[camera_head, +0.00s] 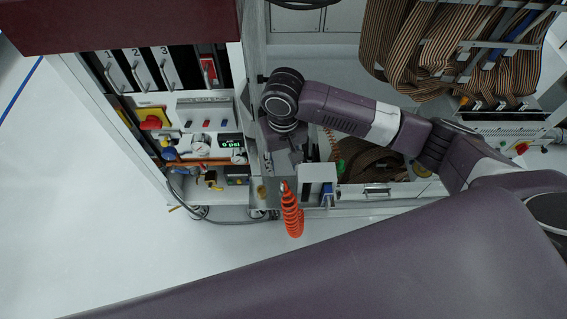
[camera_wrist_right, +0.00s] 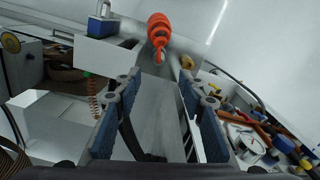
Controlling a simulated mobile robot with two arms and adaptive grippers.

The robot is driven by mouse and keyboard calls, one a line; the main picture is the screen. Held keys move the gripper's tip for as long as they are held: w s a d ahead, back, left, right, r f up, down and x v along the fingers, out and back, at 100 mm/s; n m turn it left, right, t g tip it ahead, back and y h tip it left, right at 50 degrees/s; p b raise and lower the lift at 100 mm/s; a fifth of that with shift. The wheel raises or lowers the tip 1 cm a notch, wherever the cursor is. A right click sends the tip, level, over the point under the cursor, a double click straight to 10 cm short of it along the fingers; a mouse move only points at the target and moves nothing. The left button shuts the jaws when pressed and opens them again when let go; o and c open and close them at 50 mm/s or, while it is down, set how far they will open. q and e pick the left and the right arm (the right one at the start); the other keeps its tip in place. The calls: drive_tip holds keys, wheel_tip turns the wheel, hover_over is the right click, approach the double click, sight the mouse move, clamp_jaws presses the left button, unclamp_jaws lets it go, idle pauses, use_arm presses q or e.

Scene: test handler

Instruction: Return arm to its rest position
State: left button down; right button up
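My right arm (camera_head: 352,113) reaches in from the right in the head view, bent, with its wrist (camera_head: 283,100) over the test handler. My right gripper (camera_head: 291,152) points down beside the cabinet's metal panel and is small and partly hidden there. In the right wrist view my right gripper (camera_wrist_right: 160,80) shows two blue-padded fingers spread apart with nothing held between them. A grey metal surface (camera_wrist_right: 158,105) lies beyond the gap. My left gripper is in neither view.
A panel with gauges and a green "0 psi" display (camera_head: 230,142) stands to the left. Striped ribbon cables (camera_head: 400,45) hang at the upper right. White floor (camera_head: 90,220) is clear at the left.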

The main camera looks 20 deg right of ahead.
idle(0.6)
